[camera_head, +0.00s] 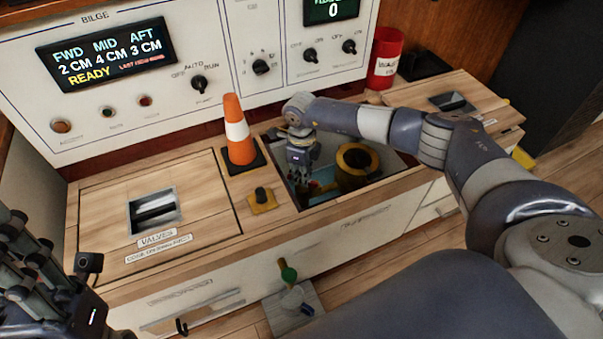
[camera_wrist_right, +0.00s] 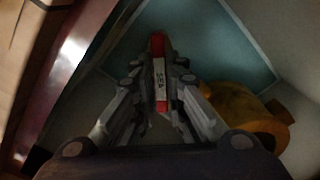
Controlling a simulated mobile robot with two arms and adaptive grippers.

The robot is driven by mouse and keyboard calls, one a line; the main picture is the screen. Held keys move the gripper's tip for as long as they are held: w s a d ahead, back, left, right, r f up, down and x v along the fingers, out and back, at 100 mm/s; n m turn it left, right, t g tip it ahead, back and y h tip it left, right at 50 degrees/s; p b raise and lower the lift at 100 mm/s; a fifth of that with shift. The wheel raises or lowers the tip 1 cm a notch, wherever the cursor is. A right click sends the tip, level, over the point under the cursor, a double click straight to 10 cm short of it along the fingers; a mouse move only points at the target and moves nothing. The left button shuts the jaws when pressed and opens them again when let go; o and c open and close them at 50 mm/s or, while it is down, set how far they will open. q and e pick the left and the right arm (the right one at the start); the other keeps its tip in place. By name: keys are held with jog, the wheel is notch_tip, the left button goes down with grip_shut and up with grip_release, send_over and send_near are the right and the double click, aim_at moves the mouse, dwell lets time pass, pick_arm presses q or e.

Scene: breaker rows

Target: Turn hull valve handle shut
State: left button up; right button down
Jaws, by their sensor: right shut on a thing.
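The valve handle is a red bar with a white label that seems to read SEA (camera_wrist_right: 158,78). It stands between my finger pads in the right wrist view. My right gripper (camera_wrist_right: 158,100) is shut on this handle, with one finger on each side. In the head view my right gripper (camera_head: 302,172) reaches down into the open hatch (camera_head: 393,172) in the wooden counter, and hides most of the handle. My left gripper (camera_head: 45,270) is at the lower left edge, partly cut off, away from the valve; its opening is unclear.
A yellow cylindrical part (camera_head: 357,165) sits in the hatch, right of my gripper. An orange cone (camera_head: 238,132) stands by the hatch's left edge. A closed VALVES lid (camera_head: 190,205) lies further left. A red can (camera_head: 384,58) stands behind my right arm. The control panel (camera_head: 215,35) rises behind.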

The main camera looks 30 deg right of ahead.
jog(key=n, duration=0.4)
jog(key=shift+n, duration=0.3)
jog(key=n, duration=0.4)
jog(key=shift+s, duration=0.1)
jog(key=shift+a+n, duration=0.1)
jog(key=shift+n, duration=0.2)
jog(key=c, duration=1.6)
grip_release()
jog(key=shift+c, duration=0.2)
jog(key=shift+r, duration=0.15)
notch_tip(320, 180, up, 12)
